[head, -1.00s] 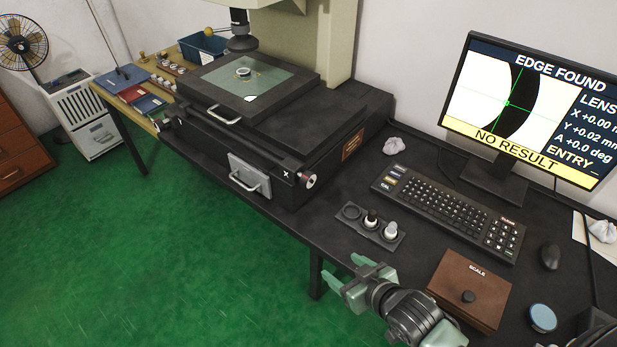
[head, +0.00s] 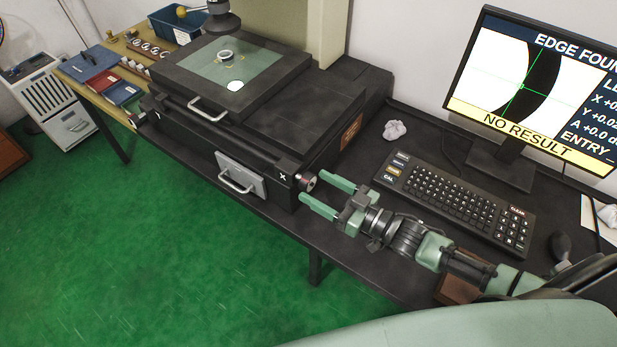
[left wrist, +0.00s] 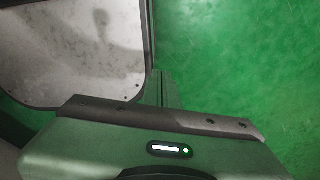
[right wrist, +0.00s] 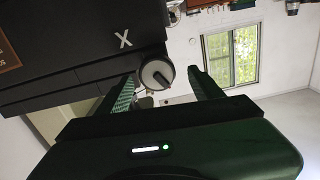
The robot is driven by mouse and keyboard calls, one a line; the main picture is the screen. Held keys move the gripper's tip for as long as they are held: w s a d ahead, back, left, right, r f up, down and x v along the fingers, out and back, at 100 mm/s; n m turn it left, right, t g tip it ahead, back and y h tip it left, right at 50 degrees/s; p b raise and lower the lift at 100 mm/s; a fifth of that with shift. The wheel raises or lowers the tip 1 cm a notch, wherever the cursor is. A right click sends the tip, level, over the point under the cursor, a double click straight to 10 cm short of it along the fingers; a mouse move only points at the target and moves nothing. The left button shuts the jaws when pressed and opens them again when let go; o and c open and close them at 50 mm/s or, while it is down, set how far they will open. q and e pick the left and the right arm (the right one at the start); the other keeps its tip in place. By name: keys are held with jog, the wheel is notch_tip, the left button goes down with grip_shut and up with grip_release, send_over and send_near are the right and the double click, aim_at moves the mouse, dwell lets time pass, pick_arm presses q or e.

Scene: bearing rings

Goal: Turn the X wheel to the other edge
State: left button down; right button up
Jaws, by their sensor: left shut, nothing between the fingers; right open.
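The X wheel (head: 307,181) is a small dark and silver knob on the right end of the black measuring stage, next to a white X mark. In the right wrist view the X wheel (right wrist: 156,74) shows its round end face with a small crank pin. My right gripper (head: 314,188) is open and empty, with its green fingers pointing at the wheel. In the right wrist view its fingertips (right wrist: 161,77) appear to either side of the wheel; contact cannot be told. My left gripper (left wrist: 160,88) is shut and empty over green floor, outside the head view.
A ring (head: 225,55) lies on the glass stage plate. The monitor (head: 525,85) shows an edge under a green cross with "EDGE FOUND" and "NO RESULT". A front handle (head: 236,182) juts over the floor.

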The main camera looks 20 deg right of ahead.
aim_at(309, 182)
jog(key=x, duration=0.2)
jog(key=shift+w+a+f, duration=0.1)
jog(key=shift+w, duration=0.35)
jog(key=shift+w+a, duration=0.2)
jog(key=shift+a, duration=0.05)
jog(key=c, duration=1.4)
pick_arm(q)
jog(key=shift+w+d+r, duration=0.1)
jog(key=shift+w+r, duration=0.05)
jog(key=shift+w, duration=0.35)
jog(key=shift+w+r, duration=0.15)
jog(key=shift+w, duration=0.35)
pick_arm(e)
jog(key=shift+n, duration=0.3)
